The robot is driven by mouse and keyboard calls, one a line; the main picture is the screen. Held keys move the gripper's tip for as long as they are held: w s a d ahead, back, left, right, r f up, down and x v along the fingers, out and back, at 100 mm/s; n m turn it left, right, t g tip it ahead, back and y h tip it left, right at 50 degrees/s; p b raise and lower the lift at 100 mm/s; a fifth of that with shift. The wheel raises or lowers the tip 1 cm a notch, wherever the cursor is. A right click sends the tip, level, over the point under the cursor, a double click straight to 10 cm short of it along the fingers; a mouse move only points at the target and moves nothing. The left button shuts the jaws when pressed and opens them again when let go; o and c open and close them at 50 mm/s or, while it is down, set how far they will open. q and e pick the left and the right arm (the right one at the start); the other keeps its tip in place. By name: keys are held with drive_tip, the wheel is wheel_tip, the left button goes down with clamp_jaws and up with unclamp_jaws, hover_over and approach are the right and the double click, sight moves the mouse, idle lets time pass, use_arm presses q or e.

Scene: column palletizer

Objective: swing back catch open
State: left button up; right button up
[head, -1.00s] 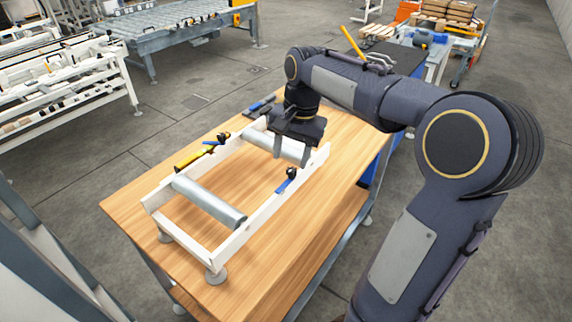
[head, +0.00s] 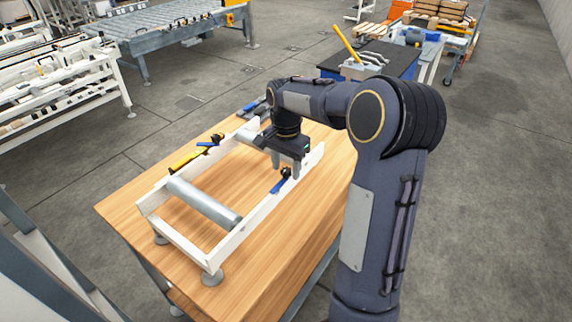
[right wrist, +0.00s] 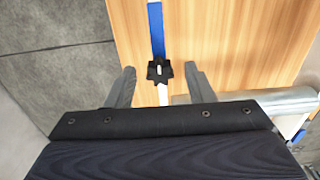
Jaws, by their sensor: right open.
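A white frame (head: 245,232) with grey rollers stands on the wooden table. A catch (head: 281,182) with a blue lever and black knob sits on its right rail. The right wrist view shows the catch's blue lever (right wrist: 156,30) pointing up the picture from the black knob, over the wood. My right gripper (head: 284,170) is open just above this catch. In the right wrist view, my gripper's fingers (right wrist: 159,86) stand apart on either side of the rail, with the knob between and slightly beyond them; contact is not visible. My left gripper is out of view.
A second blue catch with a black knob (head: 217,139) and a yellow part (head: 188,160) are at the left rail. A roller (head: 203,203) spans the frame. The wooden table (head: 130,210) has bare room around it. A dark-topped bench (head: 375,62) stands behind.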

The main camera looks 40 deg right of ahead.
drive_tip(key=c, duration=1)
drive_tip(key=shift+n, duration=0.3)
drive_tip(key=n+p, duration=0.1)
drive_tip(key=n, duration=0.8)
drive_tip(key=shift+n, duration=0.4)
drive_tip(key=o, duration=1)
